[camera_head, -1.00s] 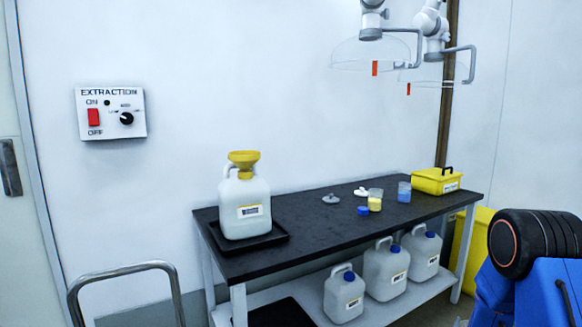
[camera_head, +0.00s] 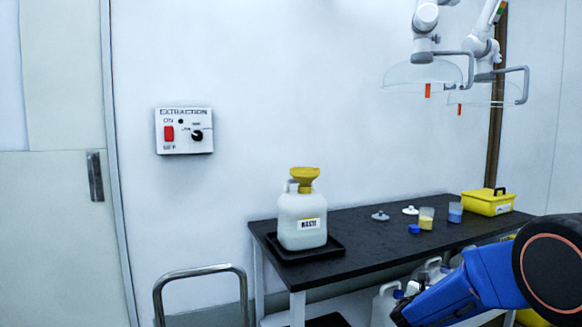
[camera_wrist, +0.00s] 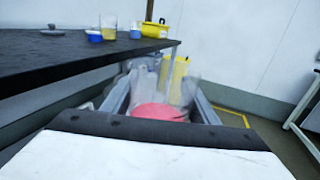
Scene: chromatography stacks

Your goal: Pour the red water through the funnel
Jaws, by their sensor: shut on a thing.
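The yellow funnel (camera_head: 305,178) stands upright in the mouth of a white jug (camera_head: 302,222) with a label, on a black tray (camera_head: 270,254) at the table's left end. In the wrist view, my gripper (camera_wrist: 162,97) is shut on a clear beaker (camera_wrist: 182,92). Red water (camera_wrist: 158,112) shows low in the beaker, which looks roughly upright. The beaker is beyond the table's edge, apart from the funnel. In the head view my blue arm reaches in at the lower right; the beaker does not show there.
On the black table (camera_head: 350,232), a yellow box (camera_head: 487,203), a beaker of yellow liquid (camera_head: 426,219), a beaker of blue liquid (camera_head: 455,212) and loose caps stand right of the jug. More jugs sit below. A metal rail (camera_head: 200,272) stands front left. Clear extraction hoods (camera_head: 422,74) hang above.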

